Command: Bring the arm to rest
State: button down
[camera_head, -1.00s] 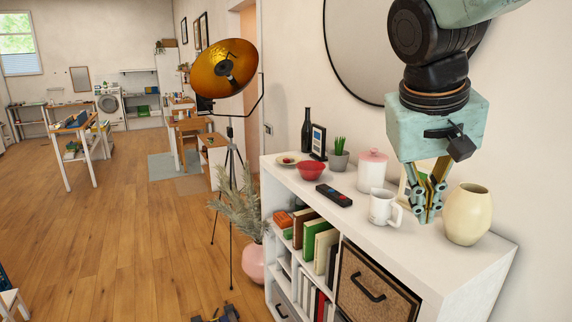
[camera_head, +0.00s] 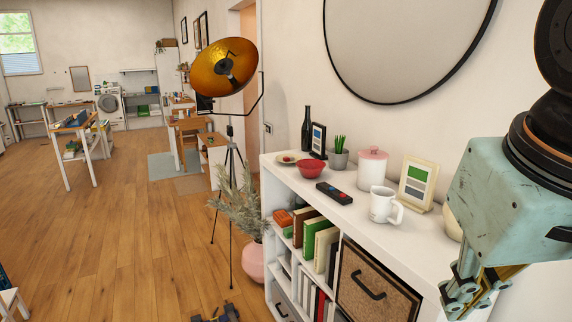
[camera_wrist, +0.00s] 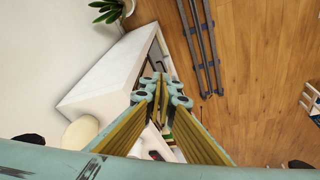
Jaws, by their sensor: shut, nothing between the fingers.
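My gripper (camera_head: 468,292) is at the lower right of the head view, in front of the right end of the white shelf unit (camera_head: 408,235). It points down and is shut and empty. In the wrist view the fingers of my gripper (camera_wrist: 162,82) meet at the tips, with nothing between them. The cream vase (camera_head: 451,224) on the shelf top is mostly hidden behind my gripper. In the head view my arm covers the right edge.
On the shelf top stand a white mug (camera_head: 383,206), a lidded jar (camera_head: 372,168), a framed card (camera_head: 417,182), a remote (camera_head: 334,194) and a red bowl (camera_head: 311,169). A tripod lamp (camera_head: 224,67) stands left of the shelf. The wooden floor (camera_head: 130,240) is open.

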jog(key=shift+y, duration=0.4)
jog(key=shift+s+a+f, duration=0.25)
jog(key=shift+s+f, duration=0.1)
jog(key=shift+s, duration=0.45)
jog(key=shift+s+a+f, duration=0.3)
jog(key=shift+s+f, duration=0.05)
jog(key=shift+s, duration=0.5)
jog(key=shift+s+a+f, duration=0.25)
jog(key=shift+s+f, duration=0.1)
jog(key=shift+s, duration=0.45)
notch_tip(320, 180, down, 13)
jog(key=b, duration=1.3)
jog(key=shift+f, duration=0.15)
jog(key=shift+d, duration=0.1)
